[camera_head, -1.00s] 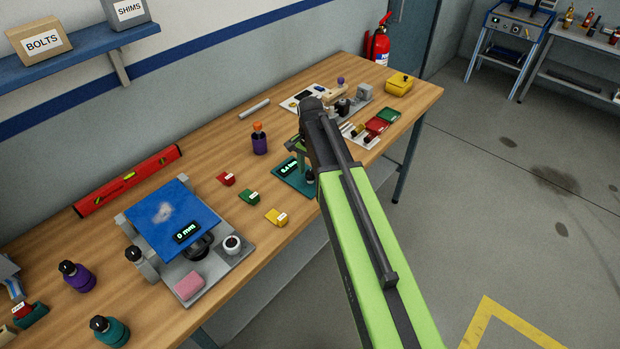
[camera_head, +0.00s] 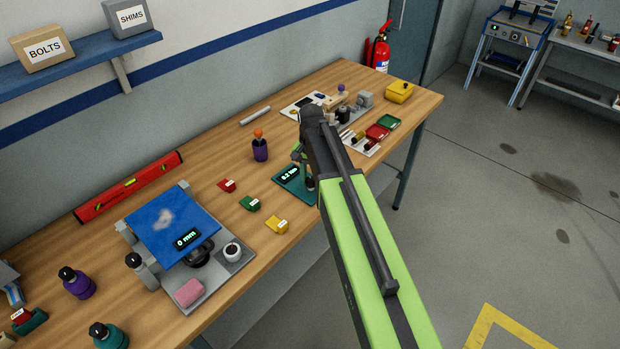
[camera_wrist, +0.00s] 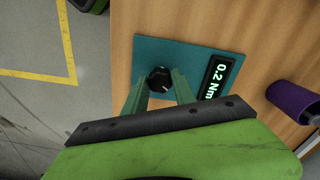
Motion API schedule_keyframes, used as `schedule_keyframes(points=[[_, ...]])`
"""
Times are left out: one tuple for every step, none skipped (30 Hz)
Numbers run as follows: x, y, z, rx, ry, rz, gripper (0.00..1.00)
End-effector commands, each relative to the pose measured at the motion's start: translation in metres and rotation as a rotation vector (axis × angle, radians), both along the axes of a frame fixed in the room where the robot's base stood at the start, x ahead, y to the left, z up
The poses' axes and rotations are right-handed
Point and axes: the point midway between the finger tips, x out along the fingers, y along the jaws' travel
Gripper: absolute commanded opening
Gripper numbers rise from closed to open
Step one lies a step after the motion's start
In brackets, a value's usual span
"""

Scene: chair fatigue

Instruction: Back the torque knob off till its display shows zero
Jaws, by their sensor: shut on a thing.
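The torque knob (camera_wrist: 159,78) is a black round knob with a white pointer line, on a teal plate (camera_wrist: 150,50). Its display (camera_wrist: 216,78) reads 0.2 Nm in the wrist view. My gripper (camera_wrist: 159,86) is shut on the knob, with a green finger on each side of it. In the head view the display (camera_head: 290,171) is small beside my arm, and the teal plate (camera_head: 283,183) is partly hidden by my arm.
A board with small parts (camera_head: 358,140) is to the right.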

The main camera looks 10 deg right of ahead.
Motion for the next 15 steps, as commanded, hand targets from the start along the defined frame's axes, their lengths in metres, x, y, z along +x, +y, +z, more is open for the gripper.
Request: schedule_keyframes(points=[[-0.0012,-0.001,-0.0003,-0.002,0.004,0.033,0.0],[-0.0012,-0.001,-0.0003,-0.002,0.004,0.049,0.0],[-0.0013,-0.0011,-0.0003,-0.002,0.004,0.063,0.0],[-0.0013,-0.0011,-0.0003,-0.002,0.004,0.068,0.0],[-0.0014,-0.0011,-0.0003,-0.002,0.004,0.071,0.0],[-0.0013,-0.0012,-0.0003,-0.002,0.004,0.072,0.0],[-0.0015,-0.0012,-0.0004,-0.002,0.004,0.071,0.0],[-0.0015,-0.0012,-0.0004,-0.002,0.004,0.07,0.0],[-0.0015,-0.0013,-0.0004,-0.002,0.004,0.07,0.0],[-0.0015,-0.0013,-0.0004,-0.002,0.004,0.07,0.0],[-0.0015,-0.0013,-0.0004,-0.002,0.004,0.069,0.0],[-0.0016,-0.0014,-0.0004,-0.002,0.005,0.069,0.35],[-0.0015,-0.0013,-0.0004,-0.002,0.005,0.069,0.39],[-0.0015,-0.0013,-0.0004,-0.002,0.004,0.069,0.42],[-0.0013,-0.0012,-0.0004,-0.002,0.003,0.069,0.48]])
